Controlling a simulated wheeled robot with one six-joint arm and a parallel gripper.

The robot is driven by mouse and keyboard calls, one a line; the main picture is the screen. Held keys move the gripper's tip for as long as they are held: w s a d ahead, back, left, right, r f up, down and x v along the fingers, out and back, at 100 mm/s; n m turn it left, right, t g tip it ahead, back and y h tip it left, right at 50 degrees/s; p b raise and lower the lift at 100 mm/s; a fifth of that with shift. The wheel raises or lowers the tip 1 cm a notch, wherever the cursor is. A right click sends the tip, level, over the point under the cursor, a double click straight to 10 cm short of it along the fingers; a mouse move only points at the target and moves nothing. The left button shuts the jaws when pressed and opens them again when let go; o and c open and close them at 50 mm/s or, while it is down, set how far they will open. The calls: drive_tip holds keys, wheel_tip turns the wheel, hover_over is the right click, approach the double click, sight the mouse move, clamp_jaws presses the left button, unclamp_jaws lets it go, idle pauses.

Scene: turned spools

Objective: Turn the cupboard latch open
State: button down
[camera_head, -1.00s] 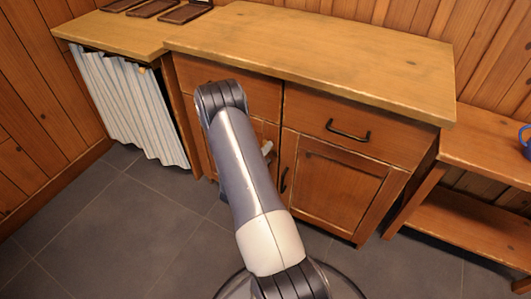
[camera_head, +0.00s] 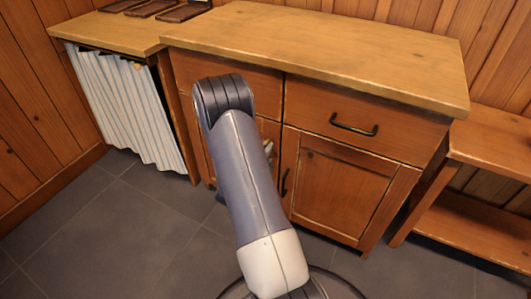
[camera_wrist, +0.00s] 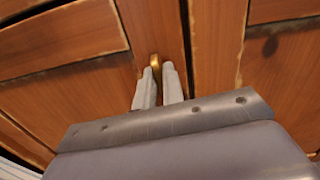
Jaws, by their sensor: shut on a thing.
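The cupboard (camera_head: 335,185) is a wooden unit with drawers above and panelled doors below. In the wrist view, the latch (camera_wrist: 154,62) is a small brass-coloured piece on the cupboard's wooden front. My gripper (camera_wrist: 160,72) is at the latch, its two pale fingers shut on it. The fingers hide part of the latch. In the head view my arm covers much of the left door, and the latch is hidden there.
A black drawer handle (camera_head: 354,125) and a black door handle (camera_head: 285,182) are on the right side. A striped curtain (camera_head: 125,105) hangs at left. A low wooden shelf (camera_head: 470,230) stands at right. The grey tiled floor (camera_head: 100,220) in front is clear.

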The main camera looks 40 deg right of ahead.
drive_tip(key=shift+m+b, duration=0.3)
drive_tip(key=shift+m, duration=0.3)
drive_tip(key=c, duration=1.5)
unclamp_jaws()
drive_tip(key=shift+a, duration=0.15)
drive_tip(key=p+v, duration=0.2)
drive_tip(key=v, duration=0.8)
drive_tip(key=shift+s+a, duration=0.15)
drive_tip(key=shift+a, duration=0.1)
drive_tip(key=shift+d, duration=0.1)
